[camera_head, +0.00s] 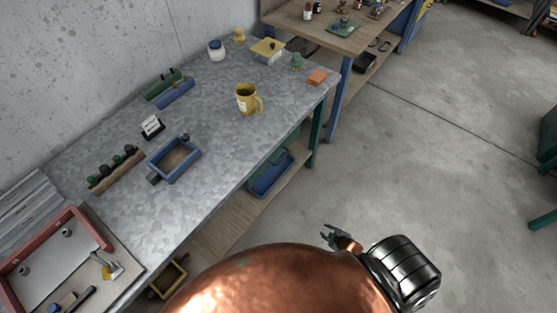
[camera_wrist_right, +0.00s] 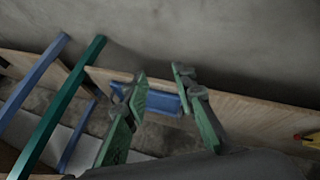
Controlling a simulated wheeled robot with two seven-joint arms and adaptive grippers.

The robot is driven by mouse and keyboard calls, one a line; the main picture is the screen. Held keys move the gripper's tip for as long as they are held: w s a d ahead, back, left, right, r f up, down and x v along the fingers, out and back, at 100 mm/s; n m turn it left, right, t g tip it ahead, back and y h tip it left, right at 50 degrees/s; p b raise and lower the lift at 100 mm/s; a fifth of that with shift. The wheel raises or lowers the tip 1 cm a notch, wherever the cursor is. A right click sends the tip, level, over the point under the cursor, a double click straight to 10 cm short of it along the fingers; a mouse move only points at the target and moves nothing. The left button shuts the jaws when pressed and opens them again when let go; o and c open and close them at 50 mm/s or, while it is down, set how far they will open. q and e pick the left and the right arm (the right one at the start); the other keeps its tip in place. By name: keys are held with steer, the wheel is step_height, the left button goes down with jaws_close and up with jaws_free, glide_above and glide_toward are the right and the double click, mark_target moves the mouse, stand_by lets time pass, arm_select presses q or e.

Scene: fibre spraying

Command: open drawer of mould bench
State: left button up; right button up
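The mould bench (camera_head: 215,125) has a grey mottled metal top and runs diagonally along the wall. Below its top, near the right end, a blue box-like tray or drawer (camera_head: 270,178) shows; I cannot tell which it is. A similar blue piece (camera_wrist_right: 160,101) shows between my fingers in the right wrist view, beyond the tips. My right gripper (camera_head: 332,233) is in front of the bench, off its front edge and apart from the blue piece. In the right wrist view its two green fingers (camera_wrist_right: 160,85) are spread with nothing held. My left gripper is not in view.
On the bench stand a yellow mug (camera_head: 246,99), a blue open mould box (camera_head: 174,158) and a red-framed tray (camera_head: 60,255). A yellow-rimmed bin (camera_head: 168,279) sits low under the bench. A wooden table (camera_head: 335,22) adjoins behind.

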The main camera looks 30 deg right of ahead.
steer(key=w+d+r+n+t+y+b, duration=0.2)
steer(key=w+r+n+t, duration=0.3)
steer(key=w+r, duration=0.95)
steer(key=n+t+y+b, duration=0.25)
steer(key=n+y, duration=0.25)
steer(key=n, duration=0.5)
glide_toward(281, 159)
steer(key=w, duration=0.2)
steer(key=shift+g, duration=0.25)
steer(key=x, duration=0.8)
steer(key=shift+s+a+f+b, duration=0.15)
steer(key=shift+a+f+b, duration=0.1)
steer(key=shift+f+b, duration=0.1)
steer(key=shift+c, duration=0.2)
jaws_close()
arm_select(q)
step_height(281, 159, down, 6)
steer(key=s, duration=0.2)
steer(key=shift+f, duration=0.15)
